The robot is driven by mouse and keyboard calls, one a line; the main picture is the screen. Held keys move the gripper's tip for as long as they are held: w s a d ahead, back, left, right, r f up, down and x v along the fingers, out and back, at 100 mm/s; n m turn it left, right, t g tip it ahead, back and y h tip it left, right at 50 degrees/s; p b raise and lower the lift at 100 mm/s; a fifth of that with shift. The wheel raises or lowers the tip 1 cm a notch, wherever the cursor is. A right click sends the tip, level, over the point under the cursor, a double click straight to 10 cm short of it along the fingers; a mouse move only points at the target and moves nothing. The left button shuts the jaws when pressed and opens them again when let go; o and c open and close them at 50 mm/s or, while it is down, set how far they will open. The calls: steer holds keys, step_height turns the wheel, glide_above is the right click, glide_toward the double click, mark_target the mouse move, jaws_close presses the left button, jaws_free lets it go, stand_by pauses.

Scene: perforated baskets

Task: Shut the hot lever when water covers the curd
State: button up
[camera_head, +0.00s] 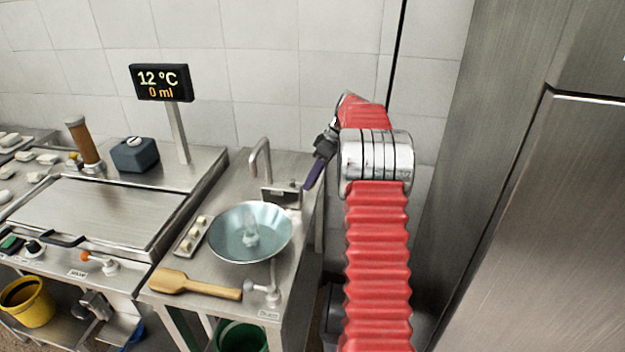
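A round metal bowl (219,243) stands under the curved tap (262,158) on the steel counter. Its inside looks pale blue, and a whitish lump (251,238), perhaps the curd, is at its middle; I cannot tell whether water covers it. The display (161,83) reads 12 °C and 0 ml. No lever is clearly marked hot; a small dark fitting (279,194) is at the tap's base. My gripper (314,174) is right of the tap, above the counter's right edge, with a dark purple part pointing down-left. Its fingers are too small and overlapped to tell open from shut.
A narrow tray (187,240) with pale pieces lies left of the bowl, and a wooden paddle (196,286) lies in front. A pale valve (268,292) is at the counter's front edge. A lidded steel vat (110,212) is left; a tall steel cabinet (530,230) bounds the right.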

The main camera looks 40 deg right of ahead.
steer(key=o, duration=0.3)
steer(key=shift+r, duration=0.15)
steer(key=v, duration=1.3)
steer(key=shift+r, duration=0.15)
steer(key=shift+d, duration=0.1)
stand_by(0.3)
